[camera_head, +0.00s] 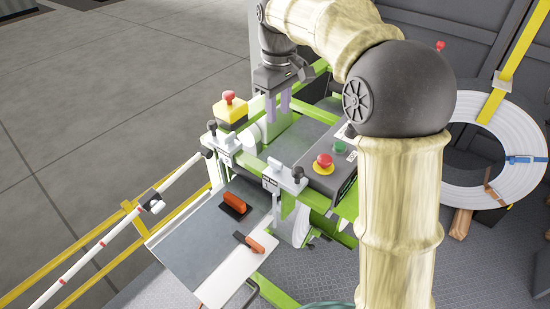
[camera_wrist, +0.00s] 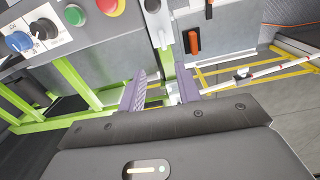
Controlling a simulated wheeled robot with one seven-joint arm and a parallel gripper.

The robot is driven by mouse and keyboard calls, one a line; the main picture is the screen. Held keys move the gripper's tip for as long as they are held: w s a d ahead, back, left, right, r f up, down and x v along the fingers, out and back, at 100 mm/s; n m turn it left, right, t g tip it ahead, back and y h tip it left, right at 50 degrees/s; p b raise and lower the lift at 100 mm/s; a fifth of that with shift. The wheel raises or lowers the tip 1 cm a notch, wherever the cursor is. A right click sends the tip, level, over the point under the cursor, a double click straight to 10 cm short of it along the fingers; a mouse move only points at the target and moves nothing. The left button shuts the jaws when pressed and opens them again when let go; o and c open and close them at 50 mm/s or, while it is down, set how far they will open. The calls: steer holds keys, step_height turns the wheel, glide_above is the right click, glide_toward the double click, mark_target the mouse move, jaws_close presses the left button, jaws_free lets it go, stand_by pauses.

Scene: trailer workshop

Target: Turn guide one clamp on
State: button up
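Two guide clamps with black knobs and small label plates sit on the green machine frame. One clamp (camera_head: 298,176) is at the front right, beside the control box; the other (camera_head: 213,130) is at the left, below the yellow emergency-stop box. I cannot read the labels well enough to tell which is guide one. My gripper (camera_head: 278,106) points down above the frame, behind both clamps and apart from them. Its purple fingers are spread with nothing held. In the wrist view my gripper (camera_wrist: 160,92) is open, and a light clamp part (camera_wrist: 159,28) shows beyond the fingers.
A control box (camera_head: 325,183) with red and green buttons stands right of the frame. The yellow emergency-stop box (camera_head: 230,112) is at the left. A white coil (camera_head: 475,185) hangs at the right.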

mark_target(275, 161)
steer(key=shift+w+a+r, duration=0.15)
steer(key=shift+a+r, duration=0.2)
steer(key=shift+r, duration=0.2)
step_height(275, 161, down, 18)
steer(key=shift+r+p, duration=0.25)
steer(key=shift+p, duration=0.75)
steer(key=shift+c, duration=0.4)
jaws_close()
